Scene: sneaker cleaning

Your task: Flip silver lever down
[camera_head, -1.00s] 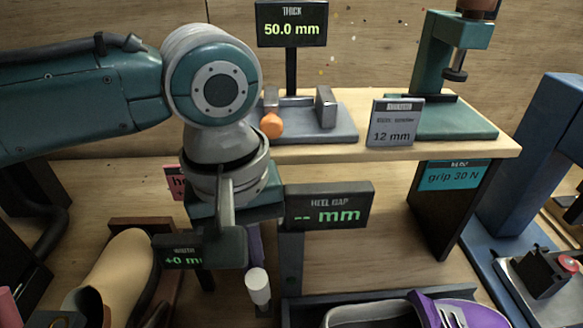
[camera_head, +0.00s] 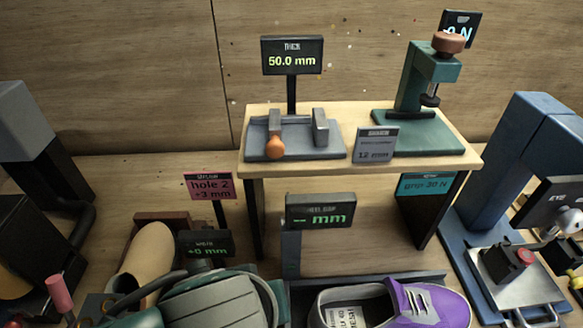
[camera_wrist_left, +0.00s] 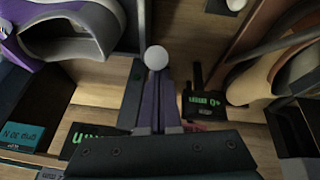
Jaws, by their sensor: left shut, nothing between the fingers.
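A pale round knob (camera_wrist_left: 156,57) shows in the left wrist view, just beyond the tips of my left gripper (camera_wrist_left: 158,85). I take it as the end of the lever, but its silver shaft is not clear. The gripper's two purple fingers are shut together with nothing between them. Contact with the knob cannot be told. In the head view my left arm is low at the bottom and the gripper and knob are hidden. My right gripper is not in view.
The purple sneaker (camera_head: 425,303) lies right of my arm and the tan shoe (camera_head: 150,252) left. The heel-gap display (camera_head: 320,210) stands behind. A raised wooden shelf (camera_head: 360,165) carries the thickness gauge (camera_head: 300,138) and green press (camera_head: 415,105). A blue press (camera_head: 510,160) stands right.

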